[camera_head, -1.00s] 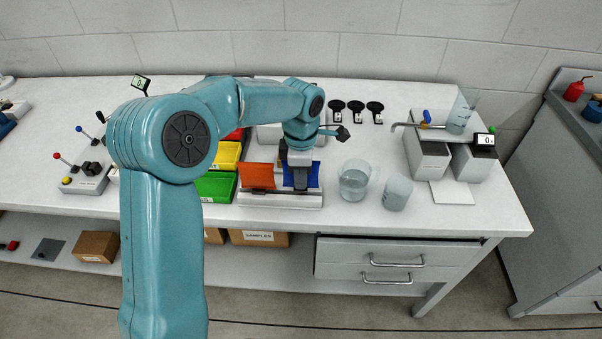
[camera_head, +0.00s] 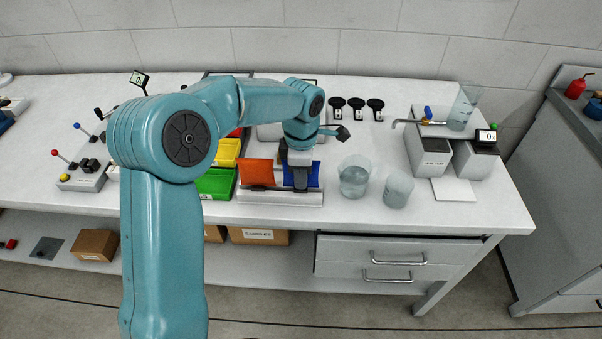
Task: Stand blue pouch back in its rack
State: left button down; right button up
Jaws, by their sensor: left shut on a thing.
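The blue pouch (camera_head: 314,174) is at the right part of the white rack (camera_head: 280,198), beside an orange pouch (camera_head: 257,172) that stands in the rack. My left gripper (camera_head: 299,184) comes down from above and is shut on the blue pouch. The gripper covers the pouch's middle. The pouch looks upright. I cannot tell whether its lower edge rests in the rack's slot. My right gripper is not in view.
Two clear beakers (camera_head: 354,177) (camera_head: 397,190) stand close to the right of the rack. Green (camera_head: 215,184) and yellow (camera_head: 225,152) bins stand to its left. A white balance-like device (camera_head: 430,158) is further right. The bench front is clear.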

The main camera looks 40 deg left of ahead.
pick_arm(q)
jog(key=c, duration=0.9)
grip_release()
notch_tip(320, 180, up, 16)
jog(key=shift+r+p, duration=0.2)
jog(key=shift+p, duration=0.55)
jog(key=shift+s, duration=0.1)
